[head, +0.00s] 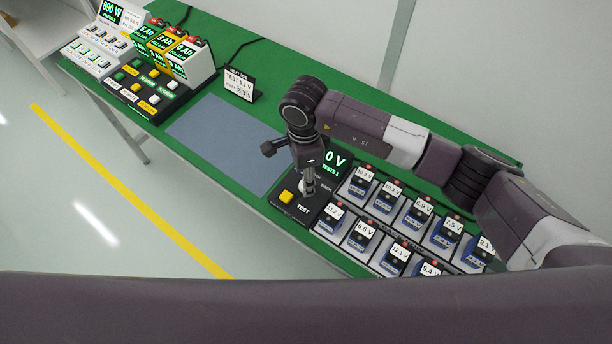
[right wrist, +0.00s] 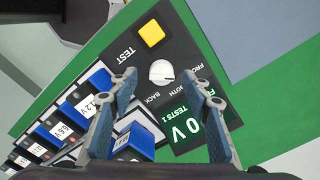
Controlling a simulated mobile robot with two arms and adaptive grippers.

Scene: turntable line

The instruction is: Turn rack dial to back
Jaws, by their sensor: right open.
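The rack dial (right wrist: 161,72) is a round white knob on the black test panel (right wrist: 143,62). Labels reading FRONT, BOTH and BACK curve around it, the first partly hidden by a finger. Its pointer is too small to read surely. In the head view the dial (head: 301,186) is partly hidden by my right gripper (head: 309,190), which hangs down over the panel. In the right wrist view the open fingers (right wrist: 163,86) stand on either side of the dial's line, with nothing between them; I cannot tell whether they touch it. My left gripper is not in view.
A yellow TEST button (head: 286,197) sits beside the dial. A screen (head: 334,160) reads 0 V, TESTS 1. Several labelled blue batteries (head: 361,235) stand in racks to the right. A grey-blue mat (head: 222,143) lies clear to the left, with a small sign (head: 239,86) behind.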

